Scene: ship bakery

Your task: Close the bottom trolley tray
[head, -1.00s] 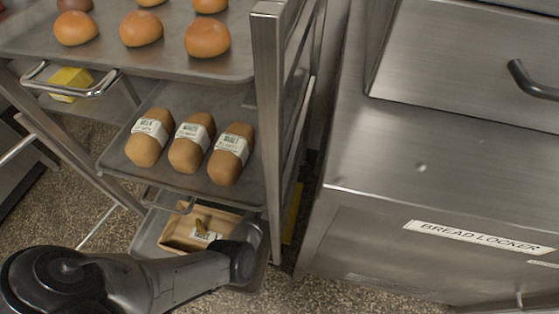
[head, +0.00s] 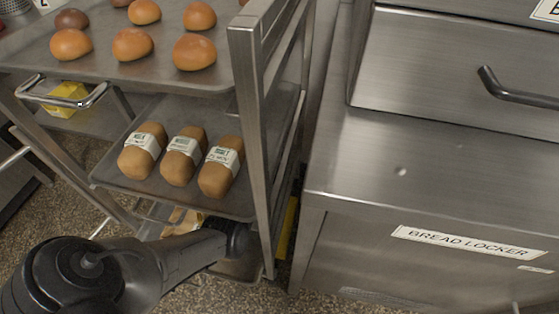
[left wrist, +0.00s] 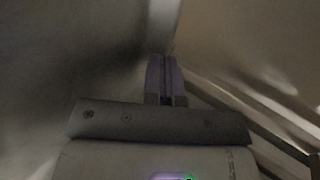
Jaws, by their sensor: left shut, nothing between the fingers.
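The trolley's bottom tray (head: 240,269) is a grey metal tray, low in the head view. It is mostly hidden beneath the middle tray and behind my left arm. A light wooden box (head: 184,219) on it shows only in part. My left arm reaches in from the lower left across the tray's front, its end beside the trolley's upright post. In the head view, the left gripper's fingertips are hidden. In the left wrist view, my left gripper (left wrist: 166,76) is shut and empty, close to blurred metal surfaces; contact cannot be told. My right gripper is not in view.
The middle tray (head: 112,178) holds three labelled loaves (head: 181,160). The top tray (head: 100,72) holds several buns. The trolley post (head: 250,120) stands right of the trays. The bread locker (head: 400,180) stands close to the right, leaving a narrow gap. Speckled floor shows at lower left.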

